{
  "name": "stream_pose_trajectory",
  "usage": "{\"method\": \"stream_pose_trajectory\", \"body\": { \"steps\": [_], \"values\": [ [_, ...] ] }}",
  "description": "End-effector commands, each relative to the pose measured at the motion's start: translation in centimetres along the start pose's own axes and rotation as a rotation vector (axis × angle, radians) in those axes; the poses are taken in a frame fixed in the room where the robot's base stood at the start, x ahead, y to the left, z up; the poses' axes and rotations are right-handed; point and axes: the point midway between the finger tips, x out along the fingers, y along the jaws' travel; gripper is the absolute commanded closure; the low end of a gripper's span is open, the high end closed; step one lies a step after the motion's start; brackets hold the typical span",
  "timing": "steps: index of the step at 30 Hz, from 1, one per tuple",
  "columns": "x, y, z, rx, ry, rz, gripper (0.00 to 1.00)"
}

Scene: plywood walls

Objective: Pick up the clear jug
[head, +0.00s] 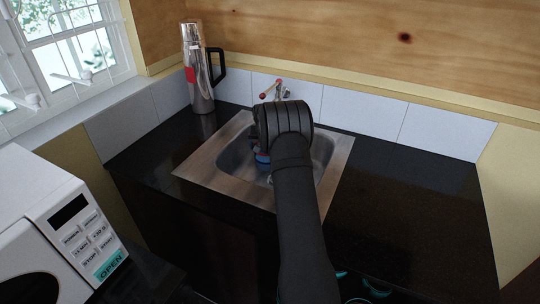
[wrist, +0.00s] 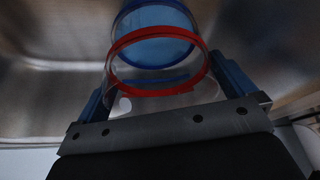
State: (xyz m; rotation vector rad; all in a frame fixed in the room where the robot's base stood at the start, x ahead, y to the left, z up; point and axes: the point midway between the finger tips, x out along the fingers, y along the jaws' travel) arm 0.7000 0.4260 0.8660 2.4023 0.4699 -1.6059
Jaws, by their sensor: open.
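The clear jug (wrist: 152,52) is in the sink, seen from above in the wrist view, with a red rim and a blue round area at its far end. My gripper (wrist: 162,70) is open, with one blue finger on either side of the jug's rim. Whether the fingers touch the jug, I cannot tell. In the head view my gripper (head: 262,157) is low over the sink, and my dark wrist and arm hide most of the jug there.
The metal sink (head: 205,170) is set in a black counter (head: 410,200). A tap (head: 282,91) stands behind my wrist. A steel flask (head: 199,75) with a black handle is at the back left. A white microwave (head: 50,220) is at the front left. The right counter is clear.

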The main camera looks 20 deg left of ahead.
Motion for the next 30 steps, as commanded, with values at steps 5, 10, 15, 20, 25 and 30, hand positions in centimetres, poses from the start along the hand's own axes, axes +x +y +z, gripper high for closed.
{"method": "stream_pose_trajectory", "body": {
  "steps": [5, 10, 15, 20, 25, 30],
  "values": [
    [1.36, 0.01, -0.01, 0.0, 0.0, 0.0, 0.0],
    [1.43, 0.01, -0.02, 0.0, 0.001, 0.0, 0.0],
    [1.42, 0.01, -0.01, 0.0, 0.0, 0.0, 0.22],
    [1.32, 0.0, -0.11, 0.0, 0.003, 0.0, 0.5],
    [1.32, 0.0, -0.11, 0.0, 0.003, 0.0, 0.56],
    [1.18, 0.0, -0.18, 0.0, 0.003, 0.0, 0.56]
  ]
}}
